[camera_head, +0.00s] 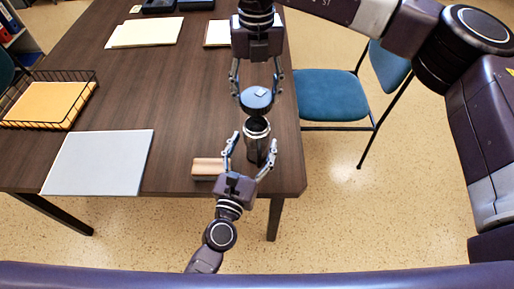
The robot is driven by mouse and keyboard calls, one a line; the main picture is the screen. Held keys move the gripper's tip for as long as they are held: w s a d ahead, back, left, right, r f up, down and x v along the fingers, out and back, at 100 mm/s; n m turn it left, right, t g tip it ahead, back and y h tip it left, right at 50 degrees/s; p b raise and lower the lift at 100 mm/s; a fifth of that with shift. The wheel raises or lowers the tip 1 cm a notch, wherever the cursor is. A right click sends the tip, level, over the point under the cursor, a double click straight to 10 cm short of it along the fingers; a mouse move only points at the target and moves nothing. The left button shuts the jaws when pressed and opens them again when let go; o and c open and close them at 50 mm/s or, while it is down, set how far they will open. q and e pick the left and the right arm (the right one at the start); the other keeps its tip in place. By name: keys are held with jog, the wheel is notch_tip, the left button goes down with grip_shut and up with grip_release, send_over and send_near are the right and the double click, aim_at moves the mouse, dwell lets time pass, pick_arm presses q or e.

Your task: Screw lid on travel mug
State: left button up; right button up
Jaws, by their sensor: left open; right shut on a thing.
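The travel mug (257,131) is a dark, metallic cylinder with an open top, standing upright on the table near its right front corner. The blue lid (256,99) is in my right gripper (257,92), which comes down from above with its fingers on either side of it. The mug's lower part is partly hidden by the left gripper.
A wooden block-like item (207,168) lies just left of my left gripper. A pale board (98,163) and a black wire tray (74,76) with orange folders are at the left of the brown table (180,105). Papers lie at the back. A blue chair (332,96) stands to the right.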

pick_arm(q)
jog(key=shift+x, duration=1.1)
jog(key=shift+c, duration=0.4)
jog(key=c, duration=1.7)
pick_arm(e)
jog(key=shift+f, duration=2.5)
jog(key=shift+f, duration=0.85)
pick_arm(q)
grip_shut()
pick_arm(e)
jog(key=shift+f, duration=0.6)
